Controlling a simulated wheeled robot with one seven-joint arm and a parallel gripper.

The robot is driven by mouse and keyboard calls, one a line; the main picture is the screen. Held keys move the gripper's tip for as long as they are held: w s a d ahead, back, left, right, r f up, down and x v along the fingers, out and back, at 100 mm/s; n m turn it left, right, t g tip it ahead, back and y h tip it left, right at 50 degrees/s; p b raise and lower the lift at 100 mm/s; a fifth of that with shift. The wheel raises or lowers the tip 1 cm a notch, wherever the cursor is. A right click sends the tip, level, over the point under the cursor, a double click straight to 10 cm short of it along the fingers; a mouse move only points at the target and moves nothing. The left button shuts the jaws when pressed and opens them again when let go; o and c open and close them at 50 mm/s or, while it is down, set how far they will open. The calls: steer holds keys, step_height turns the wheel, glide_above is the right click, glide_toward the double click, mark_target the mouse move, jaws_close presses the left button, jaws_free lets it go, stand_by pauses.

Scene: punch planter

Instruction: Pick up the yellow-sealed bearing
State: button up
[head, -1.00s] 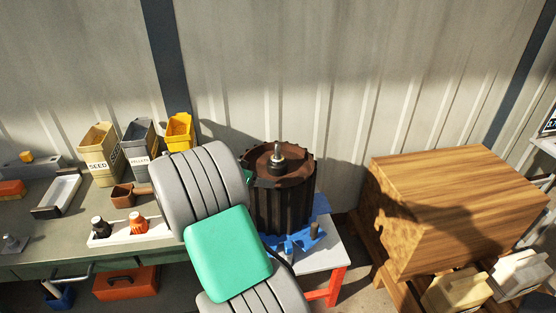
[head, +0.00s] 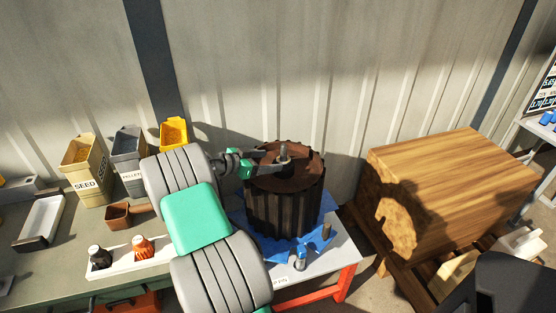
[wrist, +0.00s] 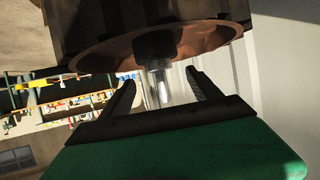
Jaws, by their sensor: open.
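A dark ribbed drum (head: 280,212) stands on a blue base, with an upright metal shaft (head: 283,150) at the middle of its brown top. My gripper (head: 281,159) is at the shaft just above the drum top. In the wrist view my gripper (wrist: 160,80) is open, one finger on either side of the shaft, apart from it.
The drum's blue base (head: 325,241) is on a small red-legged table (head: 340,262). A large wooden block (head: 460,185) stands to the right. A bench at left holds a seed bin (head: 86,170), a grey bin (head: 130,160), a yellow bin (head: 173,134) and a white bottle tray (head: 122,258).

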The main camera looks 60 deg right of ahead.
mark_target(281, 159)
steer(key=x, duration=0.5)
steer(key=shift+s+d+f, duration=0.1)
steer(key=shift+s+d, duration=0.2)
steer(key=shift+c, duration=0.4)
jaws_close()
